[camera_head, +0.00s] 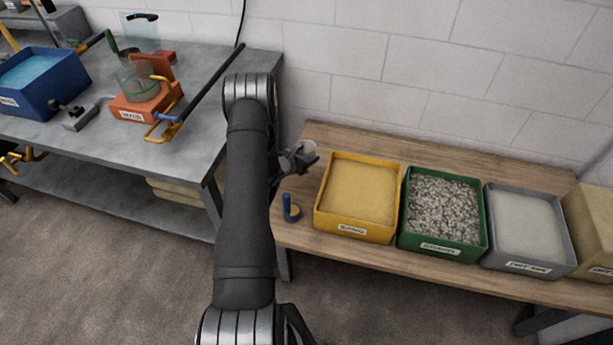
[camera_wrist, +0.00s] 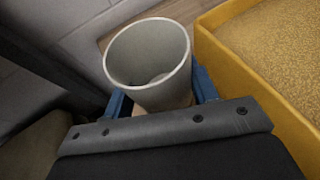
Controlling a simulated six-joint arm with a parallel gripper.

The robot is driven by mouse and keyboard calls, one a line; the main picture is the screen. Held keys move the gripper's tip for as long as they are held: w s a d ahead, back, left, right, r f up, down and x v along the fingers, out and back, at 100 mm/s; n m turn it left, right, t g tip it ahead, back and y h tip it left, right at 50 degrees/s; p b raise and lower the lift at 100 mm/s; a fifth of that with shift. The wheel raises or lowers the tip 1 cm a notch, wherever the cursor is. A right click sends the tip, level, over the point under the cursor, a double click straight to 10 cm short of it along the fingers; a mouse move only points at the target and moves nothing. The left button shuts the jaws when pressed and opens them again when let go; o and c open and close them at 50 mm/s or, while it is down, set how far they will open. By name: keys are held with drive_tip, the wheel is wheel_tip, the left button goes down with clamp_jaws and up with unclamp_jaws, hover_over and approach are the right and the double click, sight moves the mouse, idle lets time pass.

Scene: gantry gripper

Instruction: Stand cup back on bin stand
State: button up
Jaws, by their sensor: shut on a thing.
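A pale grey cup (camera_wrist: 150,50) with its open mouth toward the wrist camera sits between the blue finger pads of my gripper (camera_wrist: 160,96). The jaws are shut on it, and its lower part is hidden. In the head view the cup (camera_head: 308,148) shows small at my gripper (camera_head: 299,158), left of the yellow bin (camera_head: 357,232). They are over the left end of the wooden bin stand (camera_head: 300,238). I cannot tell the gap between the cup's base and the wood.
A small blue-handled item (camera_head: 289,207) stands on the bin stand near its left front. A green bin (camera_head: 440,247) of gravel and a grey bin (camera_head: 530,265) stand right of the yellow one. A metal workbench (camera_head: 215,75) is at left, a block wall behind.

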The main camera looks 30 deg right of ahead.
sight(306, 178)
wheel_tip(306, 178, down, 9)
drive_tip(key=shift+f, duration=0.1)
idle(0.4)
drive_tip(key=o, duration=1)
drive_tip(key=shift+f, duration=0.15)
drive_tip(key=shift+c, duration=0.2)
drive_tip(key=shift+a+r, duration=0.2)
drive_tip(key=shift+r, duration=0.05)
drive_tip(key=v, duration=1.1)
drive_tip(key=shift+s+a+r, duration=0.15)
drive_tip(key=shift+s+a, duration=0.05)
drive_tip(key=shift+a, duration=0.1)
